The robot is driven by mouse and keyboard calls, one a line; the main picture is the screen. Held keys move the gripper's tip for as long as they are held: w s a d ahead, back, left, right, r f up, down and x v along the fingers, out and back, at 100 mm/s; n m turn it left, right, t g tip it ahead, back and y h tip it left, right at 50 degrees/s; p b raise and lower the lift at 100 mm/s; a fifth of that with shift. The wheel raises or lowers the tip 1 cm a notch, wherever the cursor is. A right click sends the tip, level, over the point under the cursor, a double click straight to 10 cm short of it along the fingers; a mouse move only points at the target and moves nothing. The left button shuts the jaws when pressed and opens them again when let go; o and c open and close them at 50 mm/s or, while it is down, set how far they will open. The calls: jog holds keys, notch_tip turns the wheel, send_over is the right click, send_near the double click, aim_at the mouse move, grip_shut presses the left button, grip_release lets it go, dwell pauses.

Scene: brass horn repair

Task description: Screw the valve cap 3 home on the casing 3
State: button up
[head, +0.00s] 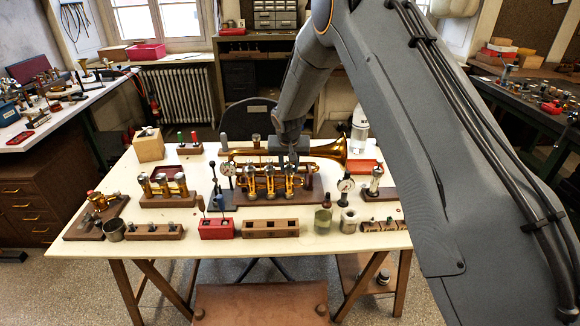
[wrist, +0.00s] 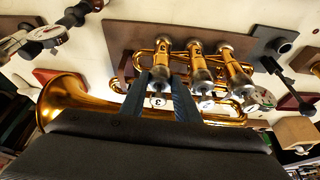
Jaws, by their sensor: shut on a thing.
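The brass horn (head: 335,150) lies across a wooden stand on the bench, its bell to the right. Its valve casings stand in a row; casing 3 (head: 290,179) is the one nearest the bell, and its number shows in the wrist view (wrist: 164,52). My gripper (head: 291,161) is over that casing. In the wrist view its two dark fingers (wrist: 160,76) straddle the casing's silver end. A pale disc marked 3, which I take as valve cap 3 (wrist: 158,102), shows between the fingers. The fingers hide the joint, so I cannot tell how far the cap is seated.
The two neighbouring casings (wrist: 195,55) stand close beside my fingers. A red block (head: 217,228) and an empty wooden rack (head: 270,228) lie in front. The bell is close by in the wrist view.

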jog(key=c, duration=0.5)
jog(key=shift+b, duration=0.3)
jog(key=shift+c, duration=0.2)
jog(key=shift+f+m, duration=0.1)
jog(key=shift+m, duration=0.2)
jog(key=shift+w+a+m+g+h+b, duration=0.15)
jog(key=shift+m+h+b, duration=0.35)
jog(key=shift+m+b, duration=0.9)
jog(key=shift+s+a+m+g+h+b, duration=0.2)
jog(key=shift+m+h+b, duration=0.5)
jog(key=shift+b, duration=1.15)
jog(key=shift+w+m+b, duration=0.2)
jog(key=shift+m+b, duration=0.3)
jog(key=shift+m, duration=0.1)
jog(key=shift+m+b, duration=0.3)
jog(key=shift+b, duration=0.1)
jog(key=shift+w+a+m+g+h+b, duration=0.1)
jog(key=shift+m+g+h+b, duration=0.25)
jog(key=shift+m+b, duration=0.5)
jog(key=shift+w+a+m+g+h+b, duration=0.1)
jog(key=shift+m+g+h+b, duration=0.2)
jog(key=shift+m+b, duration=0.55)
jog(key=shift+m, duration=0.3)
